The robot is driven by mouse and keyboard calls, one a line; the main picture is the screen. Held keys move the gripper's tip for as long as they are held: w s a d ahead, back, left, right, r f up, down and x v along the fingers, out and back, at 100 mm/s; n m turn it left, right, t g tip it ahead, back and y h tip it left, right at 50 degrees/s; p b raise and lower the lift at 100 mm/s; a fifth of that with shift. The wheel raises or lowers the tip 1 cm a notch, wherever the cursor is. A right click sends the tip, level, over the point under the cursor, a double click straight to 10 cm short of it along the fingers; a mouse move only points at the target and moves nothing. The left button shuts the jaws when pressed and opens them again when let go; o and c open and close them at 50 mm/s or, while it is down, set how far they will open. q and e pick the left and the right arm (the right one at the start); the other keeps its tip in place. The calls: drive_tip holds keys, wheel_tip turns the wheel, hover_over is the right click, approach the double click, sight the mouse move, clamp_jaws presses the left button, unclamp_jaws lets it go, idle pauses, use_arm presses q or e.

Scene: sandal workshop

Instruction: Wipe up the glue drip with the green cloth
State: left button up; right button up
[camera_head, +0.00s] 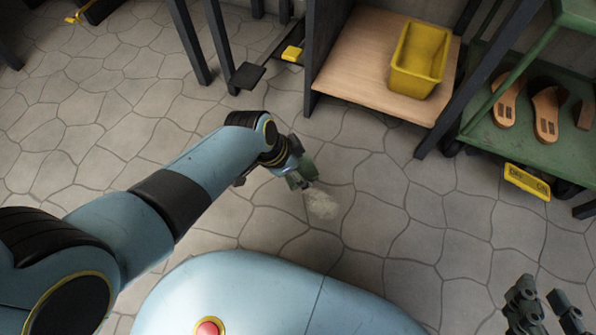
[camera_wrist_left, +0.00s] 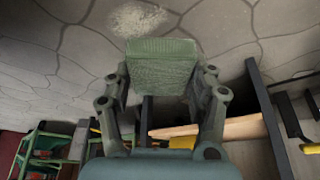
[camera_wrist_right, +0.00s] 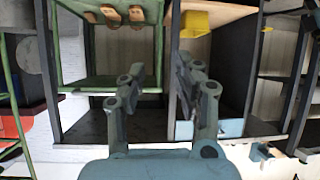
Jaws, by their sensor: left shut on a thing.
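The glue drip (camera_head: 321,203) is a pale, speckled patch on the grey stone floor, right of my left gripper in the head view. It also shows at the top of the left wrist view (camera_wrist_left: 137,19). My left gripper (camera_head: 302,180) is shut on the folded green cloth (camera_wrist_left: 160,62), which spans between its fingers. The cloth is close to the patch; whether it touches the floor I cannot tell. In the head view the cloth (camera_head: 308,170) is partly hidden by the gripper. My right gripper (camera_head: 545,312) is open and empty at the lower right, with its fingers apart.
A wooden-shelved unit with a yellow bin (camera_head: 419,60) stands at the back. A green rack (camera_head: 540,140) with sandals (camera_head: 546,112) and a yellow label (camera_head: 527,182) is at the right. The stone floor (camera_head: 400,215) around the patch is clear.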

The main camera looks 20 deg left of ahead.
use_arm(q)
drive_tip(key=shift+f+b, duration=0.55)
drive_tip(key=shift+f, duration=0.1)
drive_tip(key=shift+f+b, duration=0.65)
use_arm(e)
drive_tip(key=w+a+r+n+t+y, duration=0.1)
drive_tip(key=w+r+t, duration=0.35)
drive_tip(key=r, duration=0.25)
drive_tip(key=w+a+r+t+y, duration=0.1)
drive_tip(key=w+r+t, duration=0.2)
drive_tip(key=w+r, duration=0.35)
use_arm(q)
drive_tip(key=shift+f+b, duration=1.2)
use_arm(e)
wheel_tip(320, 180, up, 16)
drive_tip(key=s+a+n+t+y, duration=0.1)
drive_tip(key=s+n+t+y, duration=0.1)
drive_tip(key=n+t+y, duration=0.2)
drive_tip(key=shift+a+t+y, duration=0.2)
drive_tip(key=shift+t+y, duration=0.3)
drive_tip(key=shift+t, duration=0.75)
drive_tip(key=shift+f, duration=0.1)
